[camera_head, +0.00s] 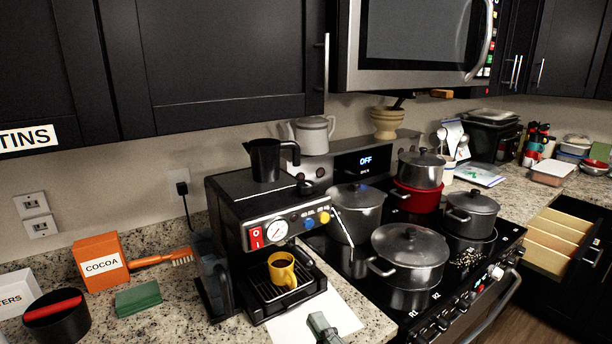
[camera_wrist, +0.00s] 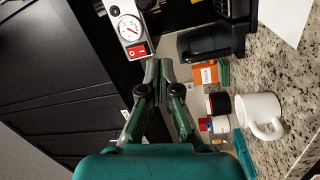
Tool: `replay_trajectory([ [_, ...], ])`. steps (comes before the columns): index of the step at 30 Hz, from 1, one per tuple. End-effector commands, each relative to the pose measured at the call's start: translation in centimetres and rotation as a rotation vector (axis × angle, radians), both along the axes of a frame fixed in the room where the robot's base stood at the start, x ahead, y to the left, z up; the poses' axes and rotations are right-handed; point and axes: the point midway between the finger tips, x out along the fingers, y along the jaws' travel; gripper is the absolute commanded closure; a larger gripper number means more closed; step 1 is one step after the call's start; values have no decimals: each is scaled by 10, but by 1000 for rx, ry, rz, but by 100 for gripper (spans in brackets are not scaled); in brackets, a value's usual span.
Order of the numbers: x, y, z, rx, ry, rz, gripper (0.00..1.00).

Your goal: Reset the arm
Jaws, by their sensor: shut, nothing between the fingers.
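My gripper (camera_wrist: 157,78) shows in the wrist view with its green fingers drawn together, shut and empty. It is in front of the espresso machine (camera_head: 230,232), whose dial and red switch show at the top of the wrist view. A grey-green tip at the bottom edge of the head view, over the counter in front of the machine, looks like the end of my gripper. The rest of my arm is out of the head view.
A yellow cup (camera_head: 281,268) sits on the machine's drip tray. A cocoa box (camera_head: 98,262) and green block (camera_head: 138,298) stand left. A white mug (camera_wrist: 262,115) is on the counter. Several pots crowd the stove, including a lidded one (camera_head: 410,252). A drawer (camera_head: 560,238) is open at right.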

Motion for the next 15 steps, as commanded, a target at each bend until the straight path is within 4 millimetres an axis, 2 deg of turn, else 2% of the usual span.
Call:
replay_trajectory([
  [1, -8, -10, -20, 38, 43, -23, 100],
  [6, -36, -38, -69, 183, 152, -93, 100],
  [15, -101, -85, -140, 428, 310, -220, 100],
])
